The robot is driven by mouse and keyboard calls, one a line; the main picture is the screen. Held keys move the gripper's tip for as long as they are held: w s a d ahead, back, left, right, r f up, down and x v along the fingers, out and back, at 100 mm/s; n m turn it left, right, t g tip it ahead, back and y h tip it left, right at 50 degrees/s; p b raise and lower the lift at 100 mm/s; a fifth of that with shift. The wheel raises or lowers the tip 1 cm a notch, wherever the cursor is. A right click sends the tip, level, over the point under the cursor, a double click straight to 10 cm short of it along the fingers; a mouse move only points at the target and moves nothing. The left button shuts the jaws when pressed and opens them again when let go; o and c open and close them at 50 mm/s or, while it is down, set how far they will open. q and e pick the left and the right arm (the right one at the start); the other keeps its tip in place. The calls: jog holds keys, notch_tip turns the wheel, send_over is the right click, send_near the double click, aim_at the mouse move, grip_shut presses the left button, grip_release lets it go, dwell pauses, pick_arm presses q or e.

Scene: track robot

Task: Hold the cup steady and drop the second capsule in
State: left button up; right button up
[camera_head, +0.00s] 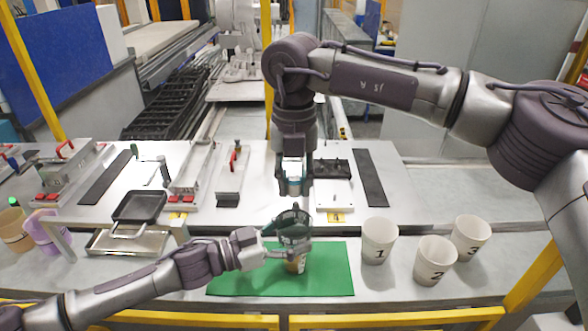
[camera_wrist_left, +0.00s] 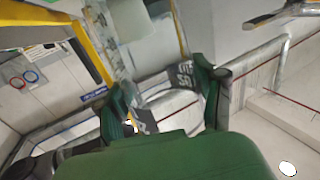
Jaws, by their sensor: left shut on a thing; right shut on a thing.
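A tan cup (camera_head: 296,265) stands over the green mat (camera_head: 330,278), mostly hidden behind my left gripper (camera_head: 296,236). My left gripper is shut on the cup. It also shows in the left wrist view (camera_wrist_left: 165,100), where the cup cannot be made out clearly. My right gripper (camera_head: 294,190) points straight down above the left gripper and the cup, apart from them. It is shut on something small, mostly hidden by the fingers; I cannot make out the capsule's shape.
White cups numbered 1 (camera_head: 379,240), 2 (camera_head: 435,261) and 3 (camera_head: 471,237) stand right of the mat. A black pan (camera_head: 139,206) is at the left. Fixtures and a dark strip (camera_head: 369,178) lie on the table behind. The mat's right part is clear.

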aim_at(294, 210)
jog(key=shift+f, duration=0.25)
jog(key=shift+s, duration=0.1)
jog(key=shift+f, duration=3.25)
jog(key=o, duration=1)
jog(key=shift+c, duration=0.2)
